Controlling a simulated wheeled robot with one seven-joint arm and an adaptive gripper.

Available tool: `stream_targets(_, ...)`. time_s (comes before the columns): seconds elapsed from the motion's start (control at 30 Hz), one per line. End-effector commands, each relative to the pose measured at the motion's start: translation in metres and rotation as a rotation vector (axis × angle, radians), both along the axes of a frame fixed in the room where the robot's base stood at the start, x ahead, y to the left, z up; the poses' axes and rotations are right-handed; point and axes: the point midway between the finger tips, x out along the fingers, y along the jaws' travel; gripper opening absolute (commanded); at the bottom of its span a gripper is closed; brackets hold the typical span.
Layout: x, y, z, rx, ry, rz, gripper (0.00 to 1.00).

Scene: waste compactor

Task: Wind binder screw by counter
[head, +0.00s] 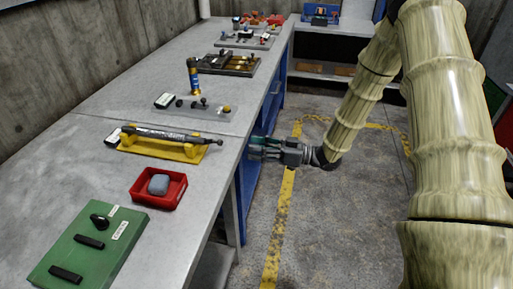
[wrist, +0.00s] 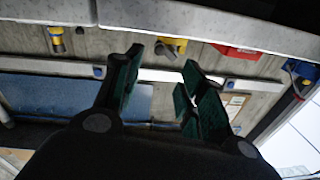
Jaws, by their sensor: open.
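A dark threaded rod (head: 165,135), which looks like the binder screw, lies across a yellow cradle (head: 183,151) on the grey bench. A round knob (head: 220,142) sits at its right end, towards the bench edge. A small box with a white face (head: 111,138), perhaps the counter, stands at its left end; its reading is too small to tell. My gripper (head: 256,147) is open and empty, to the right of the knob and apart from it, beside the bench edge. In the wrist view its green-padded fingers (wrist: 162,64) are spread. A yellow part (wrist: 172,46), probably the cradle, shows beyond them.
Blue cabinet fronts (head: 250,180) lie below the bench. The floor (head: 330,225) is clear.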

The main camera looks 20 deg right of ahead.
Motion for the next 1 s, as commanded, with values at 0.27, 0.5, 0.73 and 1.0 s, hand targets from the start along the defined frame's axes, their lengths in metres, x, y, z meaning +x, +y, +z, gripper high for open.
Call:
stream_targets(0.27, 0.003, 0.004, 0.002, -0.068, -0.097, -0.003, 0.41)
stream_targets(0.5, 0.007, 0.009, 0.005, -0.170, -0.230, -0.002, 0.41)
stream_targets(0.73, 0.013, 0.019, 0.005, -0.189, -0.251, 0.000, 0.41)
stream_targets(1.0, 0.034, 0.056, 0.006, -0.187, -0.251, 0.001, 0.41)
